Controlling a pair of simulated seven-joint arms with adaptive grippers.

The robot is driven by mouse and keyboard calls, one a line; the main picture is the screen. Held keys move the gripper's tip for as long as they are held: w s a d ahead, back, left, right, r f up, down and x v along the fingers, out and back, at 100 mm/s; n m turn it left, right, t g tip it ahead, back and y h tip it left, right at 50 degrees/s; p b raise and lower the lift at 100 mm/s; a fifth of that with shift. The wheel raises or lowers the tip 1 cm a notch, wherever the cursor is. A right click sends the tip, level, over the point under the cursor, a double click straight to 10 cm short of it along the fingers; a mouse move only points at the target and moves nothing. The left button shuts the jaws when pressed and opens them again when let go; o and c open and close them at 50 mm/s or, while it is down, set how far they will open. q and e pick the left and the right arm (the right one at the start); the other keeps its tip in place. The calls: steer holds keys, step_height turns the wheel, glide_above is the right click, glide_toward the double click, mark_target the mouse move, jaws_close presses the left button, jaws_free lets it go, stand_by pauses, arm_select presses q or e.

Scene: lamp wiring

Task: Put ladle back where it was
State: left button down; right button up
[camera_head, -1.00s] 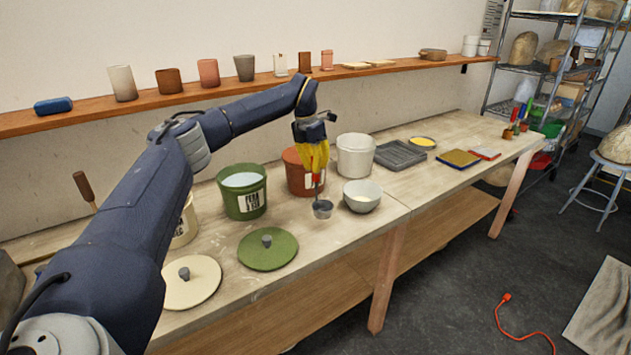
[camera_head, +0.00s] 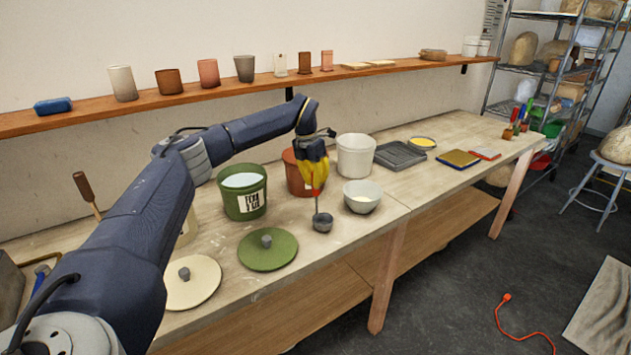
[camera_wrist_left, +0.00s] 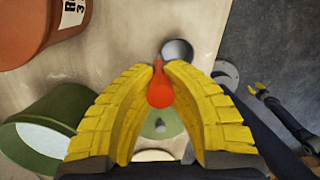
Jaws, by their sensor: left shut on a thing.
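The ladle has a red handle and a small grey cup (camera_head: 322,222). My left gripper (camera_head: 315,187) has yellow fingers and is shut on the red handle, with the cup hanging below. In the left wrist view the red handle (camera_wrist_left: 159,92) sits between the fingertips, with the cup (camera_wrist_left: 177,50) beyond. The cup is over the table in front of the terracotta bucket (camera_head: 298,175), left of the grey bowl (camera_head: 361,197). I cannot tell whether it touches the table. My right gripper (camera_wrist_left: 258,90) shows small in the left wrist view, its yellow fingers apart.
A green bucket (camera_head: 242,203) with pale liquid stands left of the terracotta one, and a white bucket (camera_head: 355,158) stands right. Green (camera_head: 267,250) and cream (camera_head: 192,283) lids lie in front. A grey tray (camera_head: 400,155) lies further right. The front table edge is close.

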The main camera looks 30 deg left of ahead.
arm_select(q)
steer(key=c, duration=1.5)
jaws_free()
